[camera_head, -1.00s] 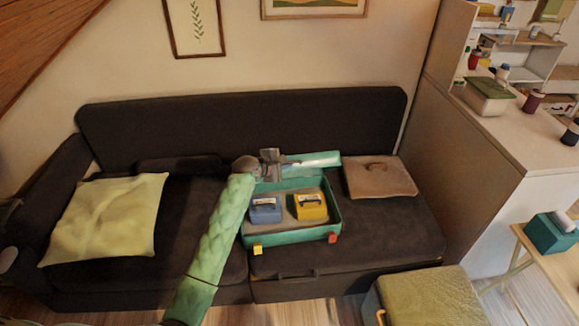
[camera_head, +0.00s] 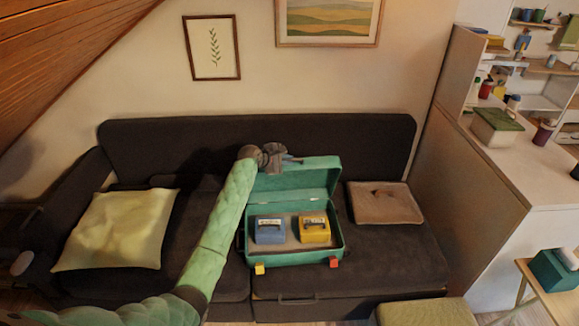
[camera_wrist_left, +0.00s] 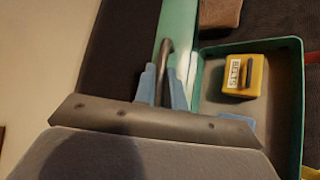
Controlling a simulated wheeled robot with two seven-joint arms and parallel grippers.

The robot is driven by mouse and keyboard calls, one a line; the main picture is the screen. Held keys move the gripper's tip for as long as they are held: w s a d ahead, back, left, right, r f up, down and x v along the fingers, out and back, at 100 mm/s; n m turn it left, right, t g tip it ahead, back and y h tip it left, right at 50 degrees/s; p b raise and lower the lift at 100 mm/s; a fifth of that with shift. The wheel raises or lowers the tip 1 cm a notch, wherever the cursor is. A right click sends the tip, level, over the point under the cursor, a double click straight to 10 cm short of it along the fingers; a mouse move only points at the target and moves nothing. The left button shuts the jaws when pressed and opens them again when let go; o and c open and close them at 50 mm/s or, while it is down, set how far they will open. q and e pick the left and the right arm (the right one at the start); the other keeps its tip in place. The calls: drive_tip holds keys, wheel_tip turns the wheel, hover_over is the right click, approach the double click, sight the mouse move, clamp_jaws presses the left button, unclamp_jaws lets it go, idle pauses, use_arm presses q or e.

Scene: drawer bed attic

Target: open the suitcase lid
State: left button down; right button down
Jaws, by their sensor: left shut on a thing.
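The teal suitcase (camera_head: 336,238) lies on the dark sofa with its lid (camera_head: 312,180) raised at the back, inner face showing. A blue box (camera_head: 269,232) and a yellow box (camera_head: 314,236) sit inside. My left gripper (camera_head: 288,160) is at the lid's upper left edge. In the left wrist view, its blue fingertips (camera_wrist_left: 164,86) are shut around a dark curved handle (camera_wrist_left: 166,62) beside the teal lid (camera_wrist_left: 178,22). The yellow box (camera_wrist_left: 243,77), labelled BELTS, also shows there in the open case. My right gripper is not in view.
A yellow-green pillow (camera_head: 118,230) lies left on the sofa (camera_head: 392,268), and a brown cushion (camera_head: 384,204) lies right of the suitcase. The sofa backrest (camera_head: 200,140) rises behind the lid. A green-topped stool (camera_head: 425,312) stands in front at the right.

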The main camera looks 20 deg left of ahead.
use_arm(q)
drive_tip(key=shift+w+a+r, duration=0.15)
drive_tip(key=shift+w+a, duration=0.05)
drive_tip(key=shift+w, duration=0.25)
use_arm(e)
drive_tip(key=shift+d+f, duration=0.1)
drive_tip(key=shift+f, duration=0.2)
use_arm(q)
drive_tip(key=c, duration=1.5)
unclamp_jaws()
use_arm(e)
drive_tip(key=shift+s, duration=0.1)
